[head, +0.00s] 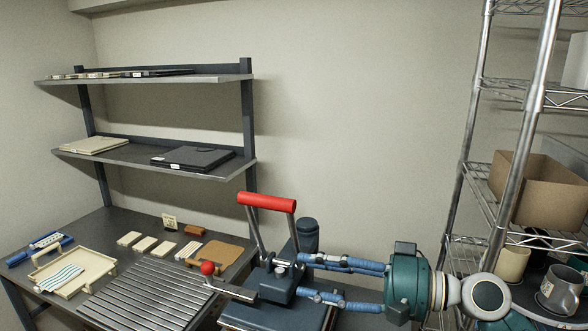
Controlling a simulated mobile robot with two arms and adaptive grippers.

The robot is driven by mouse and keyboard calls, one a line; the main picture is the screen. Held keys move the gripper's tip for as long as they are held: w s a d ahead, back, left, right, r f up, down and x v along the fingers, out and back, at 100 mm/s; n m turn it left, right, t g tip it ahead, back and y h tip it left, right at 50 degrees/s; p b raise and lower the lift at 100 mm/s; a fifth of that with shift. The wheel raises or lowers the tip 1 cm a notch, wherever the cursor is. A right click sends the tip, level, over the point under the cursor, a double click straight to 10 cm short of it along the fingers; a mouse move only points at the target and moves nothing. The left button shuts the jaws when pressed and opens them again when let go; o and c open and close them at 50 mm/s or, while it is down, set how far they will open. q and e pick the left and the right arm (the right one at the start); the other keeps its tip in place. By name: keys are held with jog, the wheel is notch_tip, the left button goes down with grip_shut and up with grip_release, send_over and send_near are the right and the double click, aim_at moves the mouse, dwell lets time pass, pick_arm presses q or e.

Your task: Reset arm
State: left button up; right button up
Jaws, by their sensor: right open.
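The mug press (262,310) stands on the table in the lower middle of the head view. Its red handle bar (268,202) is up. A short lever with a red ball knob (208,268) sticks out to its left. My right gripper (300,277) comes in from the right, green with two blue fingers. The fingers are spread apart with their tips close to the press body, overlapping it in the picture. I cannot tell whether they touch it. Nothing is seen held between them. My left gripper is not in view.
A wire rack (470,185) stands at the right with a cardboard box (540,188) and a grey mug (562,290). A slatted grey panel (150,293), a wooden tray (75,275) and small blocks lie on the table at left. Two shelves (155,160) hang above.

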jog(key=s+f+n+h, duration=0.2)
jog(key=s+f+h, duration=0.3)
jog(key=f, duration=0.8)
jog(key=s+f+n+h, duration=0.15)
jog(key=s+f, duration=0.45)
jog(key=f, duration=0.8)
jog(key=s+d+f+g+h, duration=0.1)
jog(key=s+d+f+h, duration=0.4)
jog(key=s+d, duration=0.3)
jog(key=s+d+f+g+h, duration=0.1)
jog(key=s+d+f+h, duration=0.4)
jog(key=s+d, duration=0.35)
notch_tip(320, 180, down, 27)
jog(key=g+b, duration=0.2)
jog(key=b, duration=0.1)
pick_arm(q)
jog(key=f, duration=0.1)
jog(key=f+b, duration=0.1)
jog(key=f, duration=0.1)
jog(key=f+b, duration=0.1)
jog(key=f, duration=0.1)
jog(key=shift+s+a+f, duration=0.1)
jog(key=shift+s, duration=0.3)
pick_arm(e)
jog(key=s+d+f, duration=0.3)
jog(key=s+f, duration=1.5)
jog(key=f, duration=0.1)
jog(key=shift+s+f+g, duration=0.2)
jog(key=shift+f+g, duration=0.2)
